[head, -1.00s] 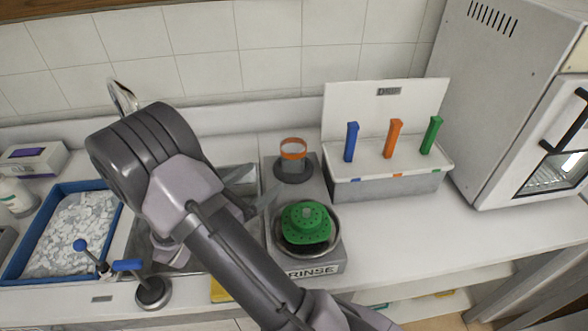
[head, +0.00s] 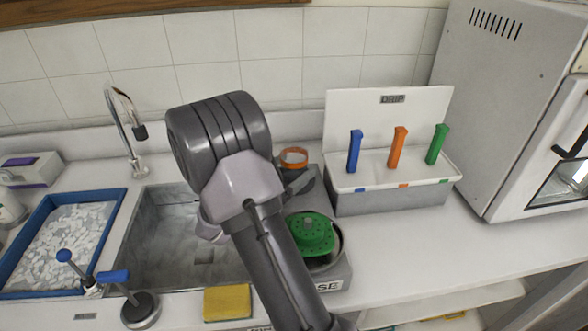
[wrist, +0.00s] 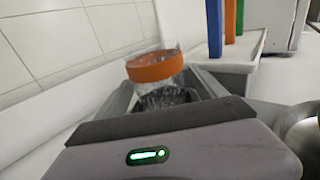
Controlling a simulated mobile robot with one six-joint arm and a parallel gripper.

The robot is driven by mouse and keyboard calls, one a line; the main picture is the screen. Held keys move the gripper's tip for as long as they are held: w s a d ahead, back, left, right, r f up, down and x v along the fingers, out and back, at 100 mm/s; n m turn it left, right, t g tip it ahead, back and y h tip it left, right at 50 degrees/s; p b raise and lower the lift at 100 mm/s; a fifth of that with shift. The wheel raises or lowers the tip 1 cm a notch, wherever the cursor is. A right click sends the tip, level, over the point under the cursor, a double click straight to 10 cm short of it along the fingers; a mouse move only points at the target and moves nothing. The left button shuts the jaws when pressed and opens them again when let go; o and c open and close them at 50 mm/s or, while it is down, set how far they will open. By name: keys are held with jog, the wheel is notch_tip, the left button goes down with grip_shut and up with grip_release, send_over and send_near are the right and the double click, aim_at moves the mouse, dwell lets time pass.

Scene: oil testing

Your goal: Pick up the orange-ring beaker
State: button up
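The orange-ring beaker (head: 294,156) stands upright on the rear of the rinse station, its lower part hidden by my arm in the head view. In the wrist view its orange ring (wrist: 155,66) and clear glass body are ahead of my gripper (wrist: 163,84). Dark fingers appear spread at the left and right of the glass, apart from each other. My gripper is open; I cannot tell whether it touches the glass. In the head view my gripper (head: 297,184) is mostly hidden behind my arm, just in front of the beaker.
A green perforated piece (head: 310,234) sits in the round bowl in front of the beaker. The drip box (head: 392,199) with blue, orange and green handles is to the right. The sink (head: 170,240) and faucet (head: 131,130) are left. A yellow sponge (head: 227,302) lies at the front.

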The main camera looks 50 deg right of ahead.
jog(key=c, duration=1.2)
jog(key=shift+r, duration=0.1)
jog(key=shift+c, duration=0.2)
